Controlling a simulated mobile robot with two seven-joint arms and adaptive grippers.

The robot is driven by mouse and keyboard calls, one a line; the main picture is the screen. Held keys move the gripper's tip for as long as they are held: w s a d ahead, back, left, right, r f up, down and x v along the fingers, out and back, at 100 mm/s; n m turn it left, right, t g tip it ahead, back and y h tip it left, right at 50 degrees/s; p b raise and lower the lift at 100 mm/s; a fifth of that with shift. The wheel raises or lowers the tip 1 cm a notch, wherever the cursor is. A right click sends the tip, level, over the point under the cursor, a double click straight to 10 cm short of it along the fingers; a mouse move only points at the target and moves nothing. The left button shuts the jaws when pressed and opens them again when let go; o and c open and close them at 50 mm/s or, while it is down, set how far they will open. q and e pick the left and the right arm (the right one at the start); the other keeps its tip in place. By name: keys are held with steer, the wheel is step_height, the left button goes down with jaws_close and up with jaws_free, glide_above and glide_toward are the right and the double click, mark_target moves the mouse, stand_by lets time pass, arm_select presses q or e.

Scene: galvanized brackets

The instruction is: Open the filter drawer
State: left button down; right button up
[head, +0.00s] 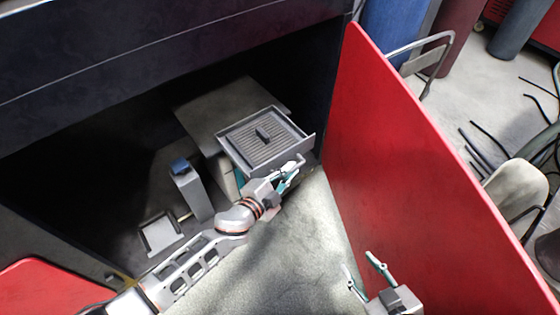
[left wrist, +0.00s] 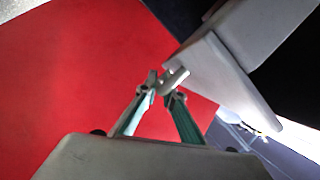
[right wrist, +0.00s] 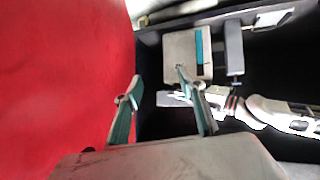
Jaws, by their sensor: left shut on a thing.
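The filter drawer (head: 309,144) is a grey tray at the front of a grey unit (head: 215,102) inside the dark cabinet. It stands out from the unit, and a ribbed filter (head: 285,140) with a dark grip (head: 263,133) shows in it from above. My left gripper (head: 294,170) is at the drawer's front, shut on what looks like its handle. In the left wrist view its fingertips (left wrist: 168,78) meet at a grey piece beside the drawer (left wrist: 220,80). The fingers partly hide the handle. My right gripper (head: 365,270) is open and empty, low in front of the red door; the right wrist view shows its spread fingers (right wrist: 158,84).
The open red door (head: 400,150) stands close on the right of the drawer. Another red door (head: 45,285) is at lower left. A grey post with a blue top (head: 190,190) and a small tray (head: 160,234) stand left of the unit. Floor in front is clear.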

arm_select(q)
steer(key=s+d, duration=0.2)
steer(key=s, duration=0.1)
steer(key=shift+s+d, duration=0.1)
arm_select(e)
steer(key=shift+s+d+f, duration=0.15)
steer(key=shift+s+f, duration=0.4)
steer(key=shift+f, duration=0.05)
arm_select(q)
steer(key=c, duration=2.4)
jaws_free()
steer(key=shift+c, duration=0.2)
arm_select(e)
steer(key=shift+w+r, duration=0.1)
steer(key=shift+r, duration=0.05)
arm_select(q)
steer(key=v, duration=1.2)
arm_select(e)
steer(key=shift+w+r, duration=0.1)
steer(key=shift+w, duration=0.1)
